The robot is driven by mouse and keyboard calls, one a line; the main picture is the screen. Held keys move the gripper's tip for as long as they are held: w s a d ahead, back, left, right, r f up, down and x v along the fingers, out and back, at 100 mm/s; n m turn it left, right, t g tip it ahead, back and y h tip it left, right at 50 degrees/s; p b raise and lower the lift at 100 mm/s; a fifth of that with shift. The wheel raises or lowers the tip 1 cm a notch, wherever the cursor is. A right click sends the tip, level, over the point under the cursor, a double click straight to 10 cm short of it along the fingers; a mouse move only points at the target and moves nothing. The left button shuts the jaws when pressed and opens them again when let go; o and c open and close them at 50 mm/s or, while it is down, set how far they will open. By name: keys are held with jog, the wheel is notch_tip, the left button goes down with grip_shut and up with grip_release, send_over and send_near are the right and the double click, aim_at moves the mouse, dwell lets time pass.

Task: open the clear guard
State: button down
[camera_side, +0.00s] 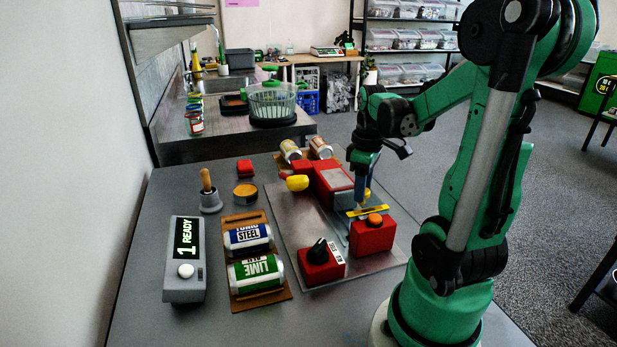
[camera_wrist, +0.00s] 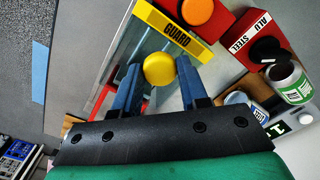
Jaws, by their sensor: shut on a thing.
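My gripper (camera_side: 361,200) reaches down over the red machine (camera_side: 335,178). In the wrist view my gripper (camera_wrist: 160,75) has its two blue fingers shut on a round yellow knob (camera_wrist: 159,67). The clear guard shows as a see-through panel (camera_wrist: 122,52) with a yellow strip marked GUARD (camera_wrist: 176,31) along its edge. In the side view the yellow strip (camera_side: 368,211) lies just beyond my fingertips, in front of the machine. The panel is hard to make out there, and how far it is raised I cannot tell.
A red box with an orange button (camera_side: 375,220) and a red box with a black selector (camera_side: 318,252) stand at the plate's front. Two cans (camera_side: 256,270) lie on a brown holder. A display reads "1 READY" (camera_side: 186,238). A second yellow knob (camera_side: 297,183) sticks out left.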

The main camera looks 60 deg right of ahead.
jog(key=shift+d, duration=0.1)
dwell(0.7)
jog(key=w+d, duration=0.7)
jog(key=shift+w+d, duration=0.35)
jog(key=shift+w, duration=0.05)
jog(key=shift+c, duration=2.3)
grip_release()
notch_tip(320, 180, up, 6)
jog(key=shift+f, duration=0.2)
